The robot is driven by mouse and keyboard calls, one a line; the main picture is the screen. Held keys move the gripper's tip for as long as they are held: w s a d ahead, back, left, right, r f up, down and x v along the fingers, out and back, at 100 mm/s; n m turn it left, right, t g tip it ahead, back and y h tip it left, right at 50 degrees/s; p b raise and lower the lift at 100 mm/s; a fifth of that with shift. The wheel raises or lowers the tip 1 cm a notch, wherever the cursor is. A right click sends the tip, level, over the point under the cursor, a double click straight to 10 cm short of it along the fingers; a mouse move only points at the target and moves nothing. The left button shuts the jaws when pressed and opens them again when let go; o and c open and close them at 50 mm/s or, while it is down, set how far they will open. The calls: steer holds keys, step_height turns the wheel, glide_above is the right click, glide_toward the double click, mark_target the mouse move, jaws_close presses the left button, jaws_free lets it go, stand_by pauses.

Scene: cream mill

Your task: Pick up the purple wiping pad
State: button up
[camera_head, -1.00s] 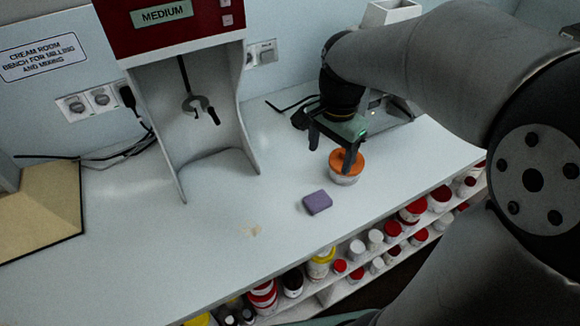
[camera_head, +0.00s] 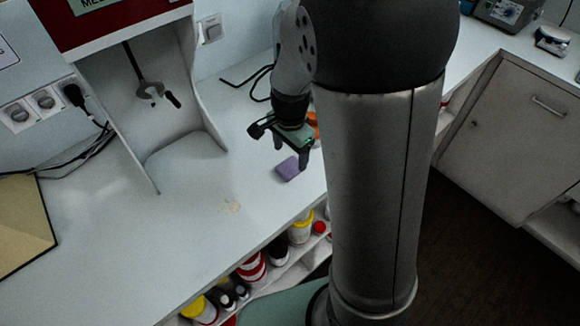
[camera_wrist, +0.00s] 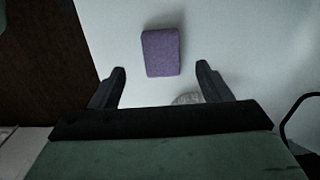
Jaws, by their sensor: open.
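The purple wiping pad (camera_head: 288,169) lies flat on the white bench near its front edge, just below my gripper in the head view. In the wrist view the pad (camera_wrist: 161,52) shows whole, a rounded purple block beyond the fingertips and roughly between their lines. My gripper (camera_head: 290,157) is open and empty above the bench, pointing down. In the wrist view its two fingers (camera_wrist: 161,72) stand wide apart, with nothing between them. I cannot tell the exact height above the pad.
An orange-lidded tub (camera_head: 313,122) stands close behind my gripper, mostly hidden by my arm. A pale smudge (camera_head: 232,207) marks the bench. The mill (camera_head: 150,95) stands at the back left. Several jars (camera_head: 250,268) fill the shelf below the front edge.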

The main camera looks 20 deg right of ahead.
mark_target(288, 167)
steer(key=f, duration=0.5)
steer(key=shift+a+f+p, duration=0.1)
steer(key=shift+a+p, duration=0.1)
steer(key=shift+p, duration=0.15)
steer(key=shift+c, duration=0.3)
steer(key=c, duration=1)
